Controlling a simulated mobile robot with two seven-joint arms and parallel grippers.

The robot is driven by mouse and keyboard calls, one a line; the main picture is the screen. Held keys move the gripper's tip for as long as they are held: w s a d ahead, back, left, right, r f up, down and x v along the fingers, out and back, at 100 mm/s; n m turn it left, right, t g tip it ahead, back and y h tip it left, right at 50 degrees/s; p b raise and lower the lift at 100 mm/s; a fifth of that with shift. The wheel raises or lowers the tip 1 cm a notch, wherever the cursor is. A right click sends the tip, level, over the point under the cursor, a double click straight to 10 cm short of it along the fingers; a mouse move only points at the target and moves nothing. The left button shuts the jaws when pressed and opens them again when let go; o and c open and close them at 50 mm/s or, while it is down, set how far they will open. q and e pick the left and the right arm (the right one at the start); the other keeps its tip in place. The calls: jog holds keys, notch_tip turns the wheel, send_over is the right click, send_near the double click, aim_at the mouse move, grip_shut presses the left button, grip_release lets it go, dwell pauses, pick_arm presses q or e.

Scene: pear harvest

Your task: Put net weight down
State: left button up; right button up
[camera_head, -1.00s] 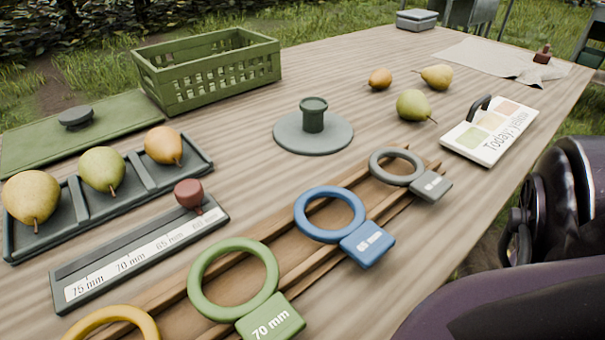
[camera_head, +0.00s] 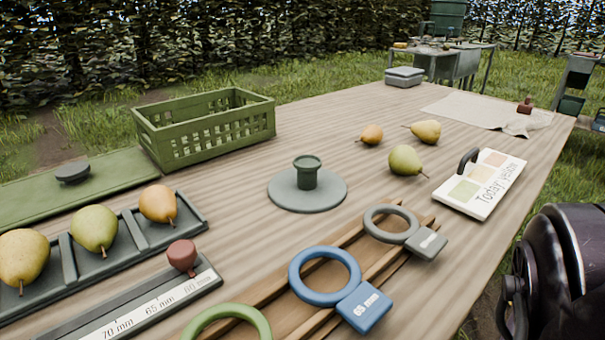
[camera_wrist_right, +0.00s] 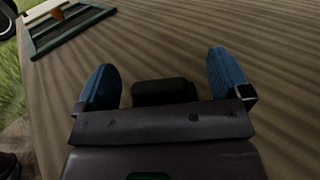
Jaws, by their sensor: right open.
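A small reddish-brown weight (camera_head: 524,106) with a knob stands on a pale net or cloth (camera_head: 478,108) at the far right of the table in the head view. No gripper is near it there. My right gripper (camera_wrist_right: 165,72) shows in the right wrist view, with two blue fingers wide apart over bare wood. A dark block sits between the finger bases, and I see nothing gripped. My left gripper is in neither current view.
The wooden table (camera_head: 240,185) holds a green crate (camera_head: 205,130), a round stand (camera_head: 307,190), loose pears, a colour card (camera_head: 480,185), sizing rings (camera_head: 325,276) and a pear tray (camera_head: 125,245). A slatted dark tray (camera_wrist_right: 68,30) shows in the right wrist view.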

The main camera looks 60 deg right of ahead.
jog(key=v, duration=1.2)
jog(key=shift+d, duration=0.1)
